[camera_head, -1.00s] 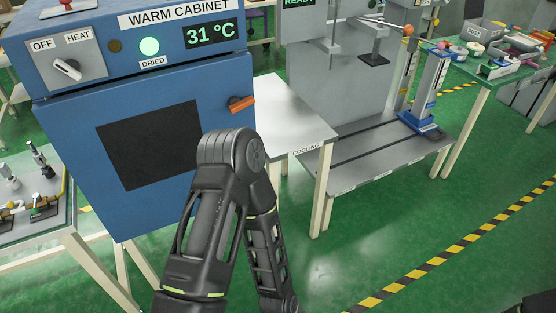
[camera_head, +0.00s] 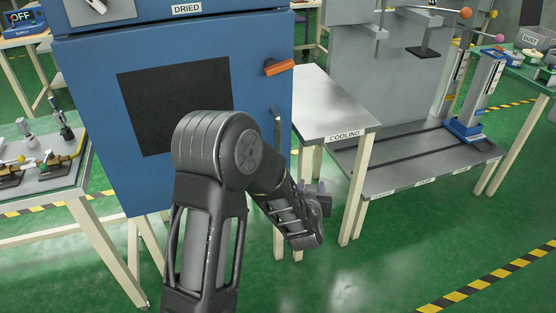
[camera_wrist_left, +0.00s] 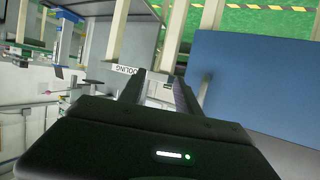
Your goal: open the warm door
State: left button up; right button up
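The warm cabinet's blue door (camera_head: 170,185) has a dark window (camera_head: 176,105) and appears shut. A grey vertical bar handle (camera_head: 277,135) is at its right edge, below an orange latch lever (camera_head: 279,67). In the left wrist view the blue door (camera_wrist_left: 255,85) fills the right side, with the handle (camera_wrist_left: 203,88) just right of the fingers. My left gripper (camera_head: 320,200) is right of and below the handle, partly hidden by my forearm. In the wrist view its fingers (camera_wrist_left: 160,82) are apart with nothing held between them. My right gripper is not in view.
The cooling table (camera_head: 325,105) stands close to the right of the cabinet, near my left gripper. A grey bench (camera_head: 415,160) is farther right. A table with fittings (camera_head: 75,175) is at the left. Green floor (camera_head: 400,260) is clear at the lower right.

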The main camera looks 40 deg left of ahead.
aim_at(278, 135)
pick_arm(q)
jog(key=a+r+n+y+b, duration=0.3)
jog(key=a+r+y, duration=0.3)
jog(key=a+r, duration=0.3)
jog(key=shift+s+a+r+t+y+b, duration=0.2)
jog(key=shift+s+a+t+y+b, duration=0.15)
jog(key=shift+a, duration=0.2)
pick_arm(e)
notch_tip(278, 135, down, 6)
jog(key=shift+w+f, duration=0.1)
pick_arm(q)
jog(key=shift+x, duration=3.9)
jog(key=shift+f, duration=0.15)
jog(key=shift+c, duration=0.3)
grip_shut()
